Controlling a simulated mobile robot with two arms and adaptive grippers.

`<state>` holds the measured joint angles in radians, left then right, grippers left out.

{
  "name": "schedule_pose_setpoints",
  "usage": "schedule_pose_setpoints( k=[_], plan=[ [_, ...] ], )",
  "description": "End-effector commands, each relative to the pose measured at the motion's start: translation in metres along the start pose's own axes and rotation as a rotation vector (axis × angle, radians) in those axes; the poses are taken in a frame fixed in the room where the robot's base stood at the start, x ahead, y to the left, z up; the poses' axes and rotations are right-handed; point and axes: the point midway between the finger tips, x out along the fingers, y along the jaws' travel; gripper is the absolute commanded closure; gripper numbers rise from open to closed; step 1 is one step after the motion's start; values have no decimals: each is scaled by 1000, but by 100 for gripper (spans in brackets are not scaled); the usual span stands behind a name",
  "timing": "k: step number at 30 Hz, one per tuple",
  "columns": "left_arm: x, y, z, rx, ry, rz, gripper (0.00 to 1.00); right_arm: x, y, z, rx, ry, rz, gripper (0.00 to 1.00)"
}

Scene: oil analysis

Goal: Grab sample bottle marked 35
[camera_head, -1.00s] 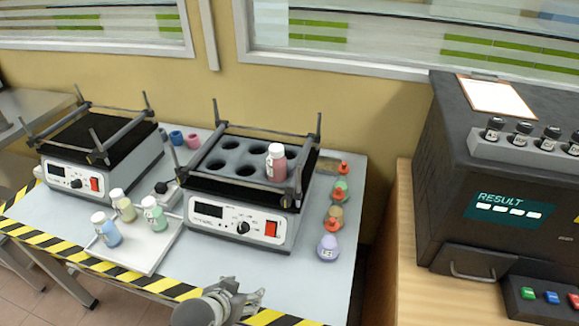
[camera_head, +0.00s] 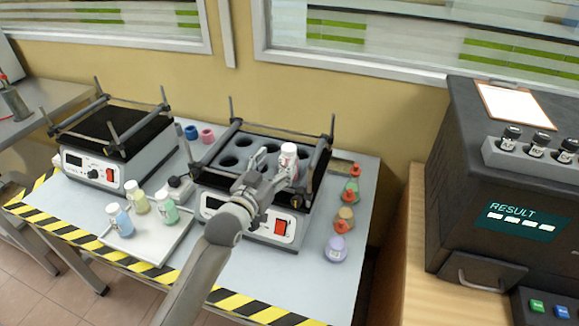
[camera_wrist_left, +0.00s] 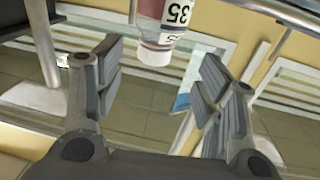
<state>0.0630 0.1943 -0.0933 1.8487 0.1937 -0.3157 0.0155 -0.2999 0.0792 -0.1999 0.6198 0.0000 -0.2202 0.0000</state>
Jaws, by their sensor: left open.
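The sample bottle (camera_head: 289,158) has a white cap and stands in the rack on the right-hand shaker (camera_head: 232,180). In the left wrist view the bottle (camera_wrist_left: 165,26) shows upside down at the top edge, with "35" readable on its label and reddish content. My left gripper (camera_head: 277,168) is in front of the shaker, close to the bottle and partly covering its lower part. In the wrist view the left gripper (camera_wrist_left: 160,84) is open, its fingers apart and empty, with the bottle just beyond and between them. My right gripper is not in view.
The shaker's metal bars (camera_head: 316,175) stand around the rack. A white tray (camera_head: 150,245) with several bottles lies to the left, and a second shaker (camera_head: 100,155) stands further left. Several round flasks (camera_head: 335,249) line the table's right side. A dark analyser (camera_head: 480,150) stands at right.

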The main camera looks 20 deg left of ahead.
Motion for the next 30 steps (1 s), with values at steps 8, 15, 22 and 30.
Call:
schedule_pose_setpoints(
  k=[8,15,22,30],
  plan=[
    [18,2,-2,-1,0,1,37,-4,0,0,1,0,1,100],
    [46,7,-5,0,0,1,37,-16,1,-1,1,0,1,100],
    [64,7,-3,0,0,1,37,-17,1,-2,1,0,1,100],
    [65,7,-2,0,-1,1,37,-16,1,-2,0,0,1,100]
  ],
)
